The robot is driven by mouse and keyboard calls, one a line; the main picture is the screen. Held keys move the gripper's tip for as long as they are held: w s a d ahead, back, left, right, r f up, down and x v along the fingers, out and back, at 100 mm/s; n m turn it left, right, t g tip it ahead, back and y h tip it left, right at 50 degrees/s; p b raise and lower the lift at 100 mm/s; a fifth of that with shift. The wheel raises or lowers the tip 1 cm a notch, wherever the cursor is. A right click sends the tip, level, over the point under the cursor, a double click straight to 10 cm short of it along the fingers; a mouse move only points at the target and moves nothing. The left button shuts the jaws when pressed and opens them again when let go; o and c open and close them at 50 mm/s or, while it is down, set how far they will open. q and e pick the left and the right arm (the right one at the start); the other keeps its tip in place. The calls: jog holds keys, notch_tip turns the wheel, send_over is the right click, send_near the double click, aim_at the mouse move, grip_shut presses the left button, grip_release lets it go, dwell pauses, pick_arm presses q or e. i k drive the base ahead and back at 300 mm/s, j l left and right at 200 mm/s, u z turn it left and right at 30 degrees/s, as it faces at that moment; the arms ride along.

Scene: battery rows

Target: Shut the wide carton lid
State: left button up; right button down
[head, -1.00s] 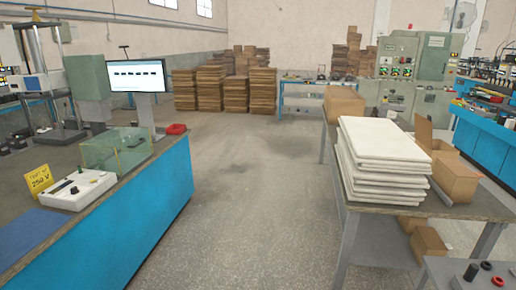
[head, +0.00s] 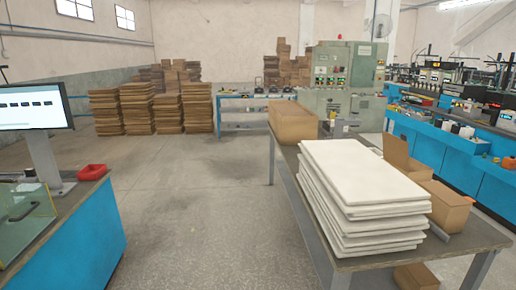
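Several brown cartons are on the grey worktable (head: 470,242). One long carton (head: 294,122) sits at the table's far left end, and its top looks shut or nearly so. Another carton (head: 417,172), behind the white stack, has a flap (head: 396,151) standing up. A smaller carton (head: 449,207) sits at the table's right edge, with its top hard to make out. I cannot tell for sure which one is the wide carton. Neither of my grippers is in view.
A tall stack of white sheets (head: 365,185) hides part of the table. Another carton (head: 416,277) is below the table. A blue bench (head: 75,240) with a monitor (head: 32,107) and red tray (head: 92,171) stands left. The floor (head: 200,210) between is clear.

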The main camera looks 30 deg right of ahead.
aim_at(395, 149)
jog(key=i+j+z, duration=0.15)
jog(key=i, duration=0.45)
jog(key=i+j+z, duration=0.15)
jog(key=i, duration=0.5)
